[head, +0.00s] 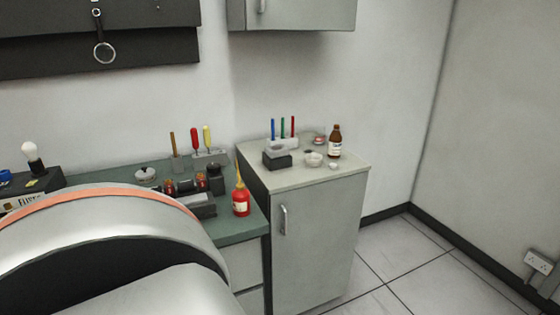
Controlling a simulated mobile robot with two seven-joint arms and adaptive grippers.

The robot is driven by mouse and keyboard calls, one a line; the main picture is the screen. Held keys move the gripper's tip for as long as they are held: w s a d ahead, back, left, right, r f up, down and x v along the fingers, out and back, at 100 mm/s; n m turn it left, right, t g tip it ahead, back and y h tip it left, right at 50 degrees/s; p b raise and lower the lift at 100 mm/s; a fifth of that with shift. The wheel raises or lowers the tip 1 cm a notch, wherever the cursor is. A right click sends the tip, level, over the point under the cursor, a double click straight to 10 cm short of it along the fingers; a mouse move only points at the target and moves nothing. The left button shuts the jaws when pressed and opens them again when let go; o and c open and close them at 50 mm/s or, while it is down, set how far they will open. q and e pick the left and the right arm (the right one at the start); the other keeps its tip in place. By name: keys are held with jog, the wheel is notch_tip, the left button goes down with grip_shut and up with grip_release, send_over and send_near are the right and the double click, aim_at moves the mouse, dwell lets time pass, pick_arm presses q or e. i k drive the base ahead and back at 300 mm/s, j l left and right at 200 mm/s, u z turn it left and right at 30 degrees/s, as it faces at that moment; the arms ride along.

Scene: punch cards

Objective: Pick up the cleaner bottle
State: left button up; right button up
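Two bottles are in the head view, and I cannot read their labels to tell which one is the cleaner. A brown bottle (335,144) with a pale label stands upright at the back right of the light grey cabinet top (318,179). A red bottle (241,202) with a yellow pointed nozzle and a pale label stands upright near the right front of the green counter (238,226). Neither of my grippers is in view, and nothing is touching either bottle.
A dark jar (216,179) stands near the red bottle. A wall cabinet (293,15) hangs above. Floor is clear at right.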

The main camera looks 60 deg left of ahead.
aim_at(335, 141)
jog(key=u, duration=1.65)
jog(key=i+l+u, duration=0.15)
jog(key=u, duration=0.35)
jog(key=l+u, duration=0.35)
jog(key=u, duration=0.15)
jog(key=i+l+u, duration=0.2)
jog(key=l, duration=0.3)
jog(key=l+u, duration=0.15)
jog(key=l, duration=0.35)
jog(key=k, duration=0.05)
